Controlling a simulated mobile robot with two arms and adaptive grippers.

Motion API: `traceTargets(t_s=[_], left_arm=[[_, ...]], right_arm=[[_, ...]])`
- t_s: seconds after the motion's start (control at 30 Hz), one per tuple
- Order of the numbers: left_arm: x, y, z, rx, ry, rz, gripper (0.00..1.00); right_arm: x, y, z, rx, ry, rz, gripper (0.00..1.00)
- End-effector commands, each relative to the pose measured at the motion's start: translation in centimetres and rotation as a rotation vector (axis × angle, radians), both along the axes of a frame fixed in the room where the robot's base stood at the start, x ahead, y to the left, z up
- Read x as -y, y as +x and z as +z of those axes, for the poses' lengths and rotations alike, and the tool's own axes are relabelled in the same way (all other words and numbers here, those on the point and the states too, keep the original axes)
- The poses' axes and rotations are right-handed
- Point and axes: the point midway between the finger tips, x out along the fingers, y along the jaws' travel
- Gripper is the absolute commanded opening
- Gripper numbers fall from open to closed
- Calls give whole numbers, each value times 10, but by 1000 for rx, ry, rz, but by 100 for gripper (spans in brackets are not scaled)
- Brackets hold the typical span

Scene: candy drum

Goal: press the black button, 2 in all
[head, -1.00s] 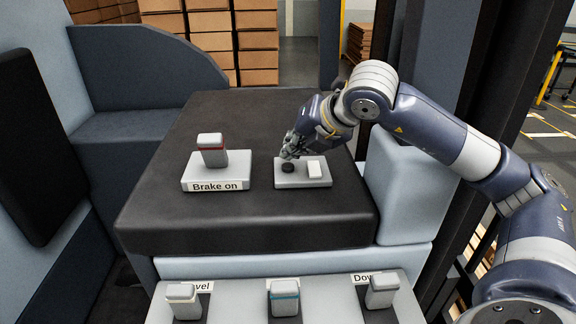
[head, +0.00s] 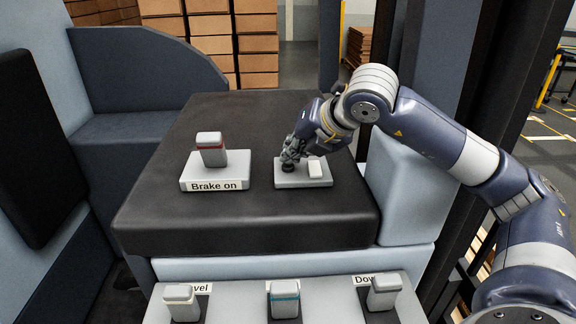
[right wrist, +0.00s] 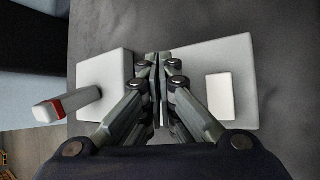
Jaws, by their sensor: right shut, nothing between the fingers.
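The black button (head: 287,169) sits at the left end of a light grey plate (head: 305,183), beside a white button (head: 317,168). My right gripper (head: 288,163) is shut and empty, with its fingertips down at the black button. They appear to touch its top; the exact contact is hard to tell. In the right wrist view the shut fingers (right wrist: 159,62) hide the black button, while the white button (right wrist: 219,97) shows to the right. My left gripper is not in view.
A "Brake on" block (head: 214,172) with a red-banded lever (head: 211,150) stands left of the button plate on the dark console (head: 245,225). Several levers, one of them teal-banded (head: 284,298), stand on the front panel. A light grey block (head: 408,200) rises to the right.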

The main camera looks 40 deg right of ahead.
Motion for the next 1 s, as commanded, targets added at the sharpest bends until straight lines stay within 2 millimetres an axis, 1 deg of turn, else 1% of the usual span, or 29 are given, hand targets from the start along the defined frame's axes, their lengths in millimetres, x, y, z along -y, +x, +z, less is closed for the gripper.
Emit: traceTargets(t_s=[0.67, 1.0], left_arm=[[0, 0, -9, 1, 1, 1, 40], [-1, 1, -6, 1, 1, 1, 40]], right_arm=[[0, 0, -8, -1, 0, 1, 0], [0, 0, -5, -1, 1, 1, 0]])
